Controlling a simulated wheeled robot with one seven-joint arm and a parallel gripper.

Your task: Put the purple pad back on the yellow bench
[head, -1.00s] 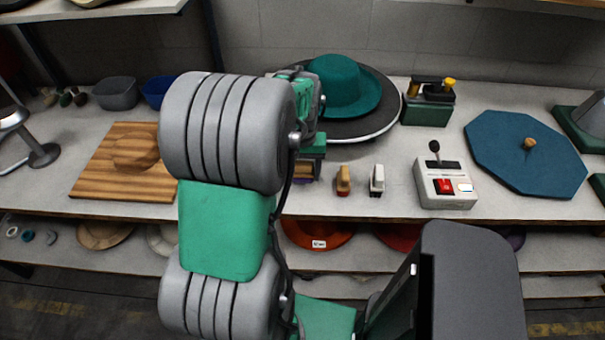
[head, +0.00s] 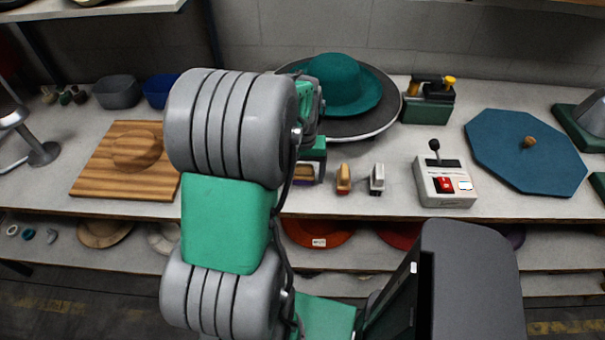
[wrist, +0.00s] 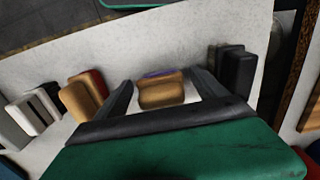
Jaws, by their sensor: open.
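The purple pad, a tan wooden block with a thin purple edge (wrist: 162,92), stands on the worktop between the fingers of my gripper (wrist: 160,98) in the wrist view. The fingers are apart on either side of it, and the jaws are open. I cannot tell whether a finger touches it. In the head view the pad (head: 305,173) shows partly below the green gripper body, and my arm hides what is around it. I cannot pick out a yellow bench for certain in either view.
A red-edged tan pad (head: 343,180) and a white-topped pad (head: 377,179) stand just right of my gripper. A teal hat (head: 340,85) on a round plate is behind. A control box (head: 445,185) and a wooden board (head: 110,180) flank the area. A dark block (wrist: 235,68) is close by.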

